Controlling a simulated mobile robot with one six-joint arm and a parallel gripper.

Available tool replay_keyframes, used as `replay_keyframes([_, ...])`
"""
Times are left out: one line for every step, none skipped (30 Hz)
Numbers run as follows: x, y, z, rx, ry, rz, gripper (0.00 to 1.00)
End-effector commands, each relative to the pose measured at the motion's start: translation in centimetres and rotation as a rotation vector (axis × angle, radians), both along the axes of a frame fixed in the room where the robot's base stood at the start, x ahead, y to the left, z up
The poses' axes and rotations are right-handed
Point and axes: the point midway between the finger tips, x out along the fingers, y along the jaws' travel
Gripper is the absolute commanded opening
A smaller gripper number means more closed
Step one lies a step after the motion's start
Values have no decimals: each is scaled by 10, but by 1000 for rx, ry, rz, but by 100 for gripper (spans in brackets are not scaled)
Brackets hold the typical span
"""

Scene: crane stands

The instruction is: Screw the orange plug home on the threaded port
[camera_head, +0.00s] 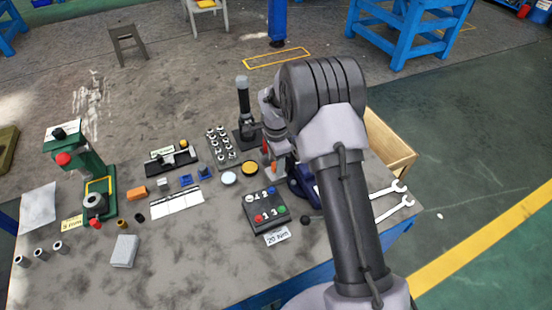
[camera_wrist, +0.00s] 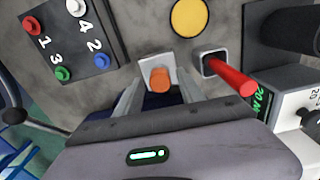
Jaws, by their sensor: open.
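The orange plug (camera_wrist: 160,79) stands on a pale grey block (camera_wrist: 148,65) in the wrist view. My gripper (camera_wrist: 158,90) is open, with one finger on each side of the plug and a visible gap on both sides. Whether the fingers are down at the plug's height or above it I cannot tell. The threads of the port are hidden, so how the plug sits on it does not show. In the head view my arm covers most of this spot.
A red-handled tool (camera_wrist: 232,77) stands in a square holder close to the right finger. A dark numbered board (camera_wrist: 62,38) with coloured plugs lies at the left. A yellow disc (camera_wrist: 188,16) lies beyond the block. A green press (camera_head: 78,160) and several loose parts occupy the bench's left.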

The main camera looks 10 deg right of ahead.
Motion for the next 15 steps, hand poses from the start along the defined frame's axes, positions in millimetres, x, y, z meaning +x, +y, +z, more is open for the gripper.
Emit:
replay_keyframes([0,0,2,0,0,42,46])
replay_keyframes([0,0,1,0,0,71,46])
replay_keyframes([0,0,2,0,0,131,46])
replay_keyframes([0,0,3,0,1,193,46])
replay_keyframes([0,0,3,0,1,262,46])
replay_keyframes([0,0,3,1,1,349,46])
replay_keyframes([0,0,3,0,1,405,46])
replay_keyframes([0,0,3,0,0,451,46])
replay_keyframes([0,0,2,0,0,492,46])
replay_keyframes([0,0,1,0,0,521,46])
replay_keyframes([0,0,2,0,0,562,46])
replay_keyframes([0,0,2,0,1,643,46])
replay_keyframes([0,0,3,0,1,713,46])
replay_keyframes([0,0,3,0,1,779,46])
replay_keyframes([0,0,3,0,1,856,46])
